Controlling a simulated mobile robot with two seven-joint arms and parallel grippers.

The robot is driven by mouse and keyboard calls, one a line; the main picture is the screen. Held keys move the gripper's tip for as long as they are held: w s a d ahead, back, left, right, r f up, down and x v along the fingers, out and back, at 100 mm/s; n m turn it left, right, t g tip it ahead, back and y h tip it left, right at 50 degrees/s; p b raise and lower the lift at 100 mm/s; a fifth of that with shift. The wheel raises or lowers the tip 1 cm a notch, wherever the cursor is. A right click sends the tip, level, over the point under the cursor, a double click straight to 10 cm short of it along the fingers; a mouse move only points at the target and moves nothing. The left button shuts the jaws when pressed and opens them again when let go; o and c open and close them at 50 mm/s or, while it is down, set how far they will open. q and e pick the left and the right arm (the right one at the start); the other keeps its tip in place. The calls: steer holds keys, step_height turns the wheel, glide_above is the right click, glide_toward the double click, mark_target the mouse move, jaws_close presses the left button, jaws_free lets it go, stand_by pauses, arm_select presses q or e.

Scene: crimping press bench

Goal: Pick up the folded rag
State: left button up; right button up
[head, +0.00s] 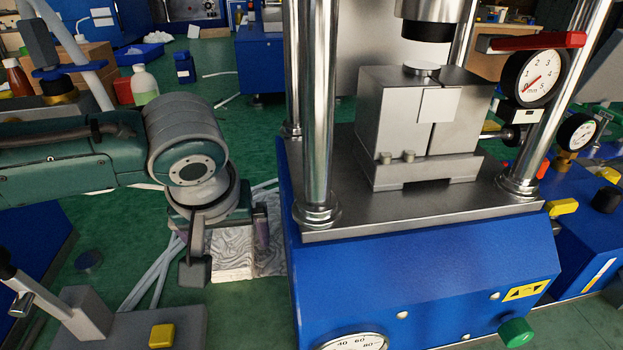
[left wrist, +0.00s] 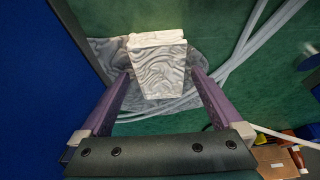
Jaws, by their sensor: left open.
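The folded rag (head: 232,252) is a pale, grey-streaked folded block on the green bench, left of the blue press. In the left wrist view the rag (left wrist: 158,66) lies between the two purple fingers. My left gripper (head: 226,245) is over it and open, one finger on either side. In the left wrist view the fingers of my left gripper (left wrist: 160,78) show small gaps to the rag's sides; whether they touch it is not clear. Part of the rag is hidden behind the gripper in the head view. My right gripper is not in view.
A crumpled grey sheet (left wrist: 105,52) lies around the rag. The blue press (head: 420,270) stands close on the right. White tubes (head: 155,275) run just left of the rag. A grey fixture with a yellow button (head: 161,336) stands at front left.

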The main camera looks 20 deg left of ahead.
arm_select(q)
steer(key=shift+f, duration=0.25)
stand_by(0.4)
steer(key=c, duration=1.3)
